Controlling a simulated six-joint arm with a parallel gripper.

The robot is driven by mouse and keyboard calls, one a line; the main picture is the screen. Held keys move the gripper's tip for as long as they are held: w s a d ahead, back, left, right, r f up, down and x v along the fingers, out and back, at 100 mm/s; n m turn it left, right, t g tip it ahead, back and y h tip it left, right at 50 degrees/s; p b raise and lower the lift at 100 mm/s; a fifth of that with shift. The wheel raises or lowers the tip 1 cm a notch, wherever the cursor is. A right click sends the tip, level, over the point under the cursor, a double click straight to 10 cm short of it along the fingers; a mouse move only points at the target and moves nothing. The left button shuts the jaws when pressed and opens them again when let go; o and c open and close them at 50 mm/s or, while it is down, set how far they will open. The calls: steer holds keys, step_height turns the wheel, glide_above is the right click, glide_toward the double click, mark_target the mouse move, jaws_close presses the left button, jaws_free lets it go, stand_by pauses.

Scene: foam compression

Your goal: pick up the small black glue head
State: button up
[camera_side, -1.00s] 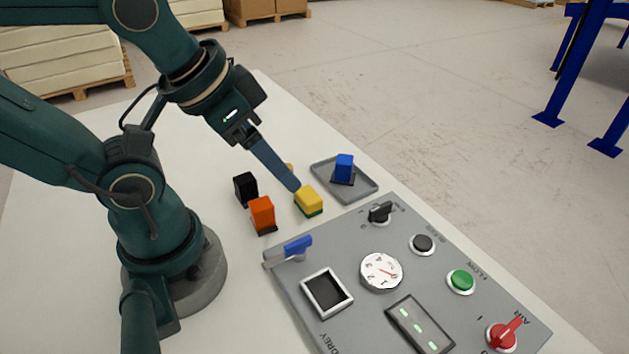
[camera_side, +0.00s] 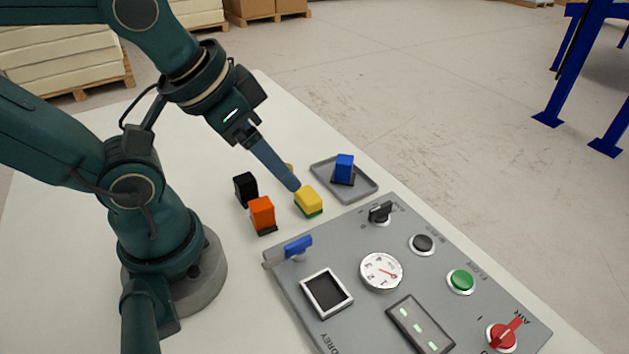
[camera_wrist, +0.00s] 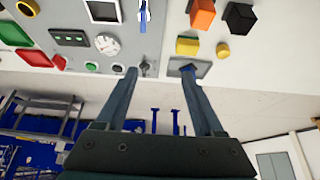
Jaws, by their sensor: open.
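A small black block (camera_side: 245,188), which looks like the black glue head, stands on the white table beside the orange block (camera_side: 262,213). The black block also shows at the top right of the wrist view (camera_wrist: 239,18). My gripper (camera_side: 296,187) is open and empty. In the side view its tip appears just beside the yellow block (camera_side: 309,199), to the right of the black block and apart from it. In the wrist view my gripper's two fingers (camera_wrist: 160,71) are wide apart, and the black block lies outside them to the right.
A blue block (camera_side: 344,167) stands on a grey tray (camera_side: 364,190) at the right. A round yellow piece (camera_wrist: 223,50) lies near the yellow block. A grey control panel (camera_side: 380,318) with knobs and buttons fills the front. The table behind the black block is clear.

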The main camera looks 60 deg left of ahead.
steer(key=shift+o, duration=0.4)
stand_by(0.3)
steer(key=m+g, duration=0.2)
steer(key=g, duration=0.2)
glide_above(244, 178)
steer(key=w+d, duration=0.2)
steer(key=d, duration=0.1)
step_height(244, 178, down, 6)
steer(key=s+a+f+n, duration=0.1)
steer(key=a+f+n+g, duration=0.1)
steer(key=shift+s+a+f+g, duration=0.3)
steer(key=shift+s+a+f, duration=0.05)
steer(key=shift+s+f, duration=0.05)
steer(key=shift+s+a+f, duration=0.1)
steer(key=shift+s+f, duration=0.05)
steer(key=shift+f, duration=2.45)
